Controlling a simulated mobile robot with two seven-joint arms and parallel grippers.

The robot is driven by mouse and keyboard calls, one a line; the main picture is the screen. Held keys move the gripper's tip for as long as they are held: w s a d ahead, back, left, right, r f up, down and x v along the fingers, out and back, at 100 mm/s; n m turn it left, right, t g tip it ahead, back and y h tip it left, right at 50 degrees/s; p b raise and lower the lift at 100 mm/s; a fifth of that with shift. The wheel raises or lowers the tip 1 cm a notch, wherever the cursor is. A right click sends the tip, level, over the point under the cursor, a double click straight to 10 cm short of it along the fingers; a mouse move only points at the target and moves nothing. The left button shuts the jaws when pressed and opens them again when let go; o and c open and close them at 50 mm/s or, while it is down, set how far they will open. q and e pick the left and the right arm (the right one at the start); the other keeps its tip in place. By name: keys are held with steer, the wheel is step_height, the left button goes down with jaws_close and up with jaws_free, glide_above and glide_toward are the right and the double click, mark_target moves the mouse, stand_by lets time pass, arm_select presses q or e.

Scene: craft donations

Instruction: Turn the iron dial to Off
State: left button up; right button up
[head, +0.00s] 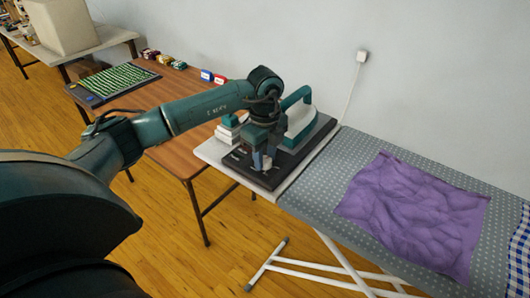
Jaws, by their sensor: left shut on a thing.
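The iron (301,118), white with a teal handle, stands on a black base (309,146) at the end of the ironing board. My left gripper (262,164) reaches down to the front part of this base and is shut on the iron dial. The fingers hide most of the dial, so I cannot tell its setting. Small pale markings show on the base beside the fingers, too small to read. My right gripper is not in view.
A dotted grey ironing board (347,158) extends right, with a crumpled purple cloth (415,212) on it. A brown table (172,157) on the left holds a green-patterned tray (120,80) and small coloured items. A wall socket (361,56) has a cord hanging from it.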

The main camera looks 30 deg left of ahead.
mark_target(265, 159)
arm_select(q)
steer(key=shift+n, duration=0.5)
steer(key=o, duration=1)
steer(key=shift+r, duration=0.1)
step_height(265, 159, up, 13)
steer(key=shift+r+b, duration=0.1)
steer(key=shift+b, duration=0.25)
steer(key=shift+s, duration=0.1)
